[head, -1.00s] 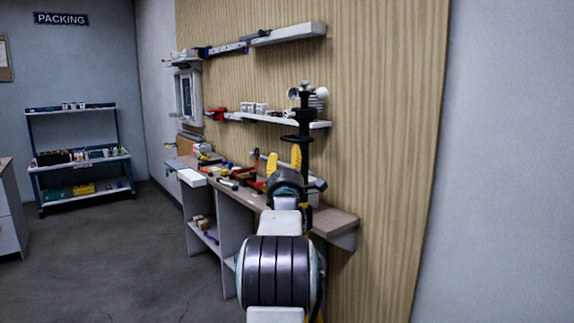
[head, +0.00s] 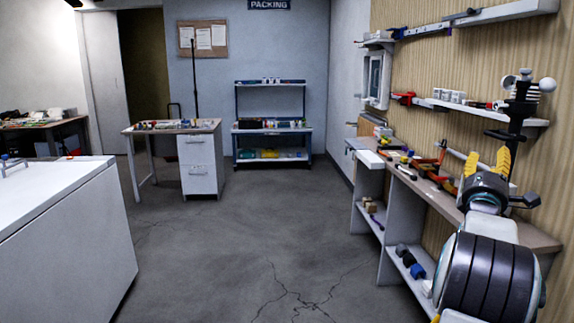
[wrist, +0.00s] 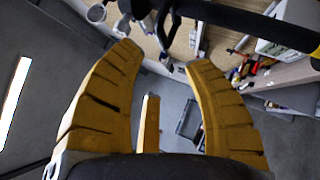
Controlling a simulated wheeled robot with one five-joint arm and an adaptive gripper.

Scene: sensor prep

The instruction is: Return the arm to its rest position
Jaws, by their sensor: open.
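My arm reaches forward at the right of the head view, over the front of the long workbench (head: 425,190). My gripper (head: 487,165) is at its far end, with yellow fingers pointing up. In the wrist view my gripper (wrist: 165,58) shows two ribbed yellow fingers spread wide apart, with nothing between them. A black sensor mast (head: 517,118) with small white cups stands close behind the gripper; whether they touch cannot be told.
Wall shelves (head: 480,109) hang above the workbench. A white counter (head: 60,215) stands at the left, a desk with drawers (head: 200,165) and a blue rack (head: 271,127) at the back. The floor (head: 250,245) between is clear.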

